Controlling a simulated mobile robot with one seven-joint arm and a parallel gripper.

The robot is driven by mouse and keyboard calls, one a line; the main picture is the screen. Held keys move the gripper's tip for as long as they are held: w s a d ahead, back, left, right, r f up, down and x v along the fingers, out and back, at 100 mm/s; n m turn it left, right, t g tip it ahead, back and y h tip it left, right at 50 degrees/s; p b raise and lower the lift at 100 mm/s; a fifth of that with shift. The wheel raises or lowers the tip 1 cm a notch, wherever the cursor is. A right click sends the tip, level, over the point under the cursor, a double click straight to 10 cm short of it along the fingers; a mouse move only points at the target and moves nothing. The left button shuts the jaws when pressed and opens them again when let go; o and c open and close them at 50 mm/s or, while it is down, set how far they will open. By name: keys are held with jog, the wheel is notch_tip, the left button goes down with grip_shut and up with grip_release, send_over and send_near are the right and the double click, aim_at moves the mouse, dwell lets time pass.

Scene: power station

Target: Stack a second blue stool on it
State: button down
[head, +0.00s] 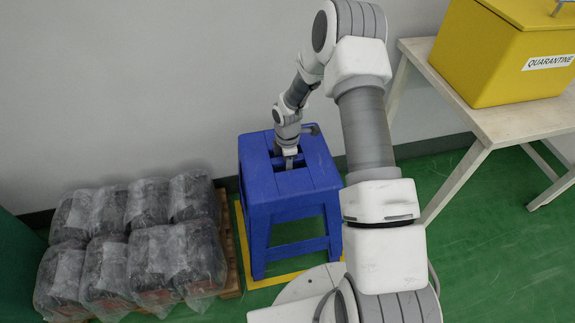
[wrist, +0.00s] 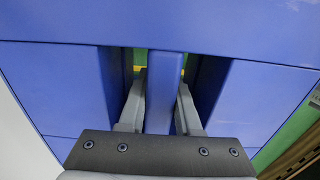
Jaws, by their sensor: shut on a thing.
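A blue stool (head: 262,192) stands upright by the wall, over a yellow outline (head: 237,232) on the floor. Only one seat shows, and I cannot tell whether another stool is nested under it. My gripper (head: 288,164) reaches down into the opening in the seat top. In the wrist view, the two fingers of my gripper (wrist: 160,105) sit on either side of a blue bar (wrist: 165,75) between two slots of the seat, and are shut on it. The fingertips are partly hidden inside the slots.
Black items wrapped in clear plastic (head: 135,240) sit on a wooden pallet (head: 228,245), close to the stool's left. A pale table (head: 500,125) with a yellow quarantine box (head: 500,60) stands at the right. The wall (head: 150,80) is close behind. Green floor (head: 500,260) is open at the lower right.

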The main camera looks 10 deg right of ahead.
jog(key=shift+w, duration=0.1)
jog(key=c, duration=0.6)
grip_release()
jog(key=shift+o, duration=0.4)
notch_tip(320, 180, up, 18)
jog(key=p, duration=0.6)
jog(key=shift+f, duration=0.25)
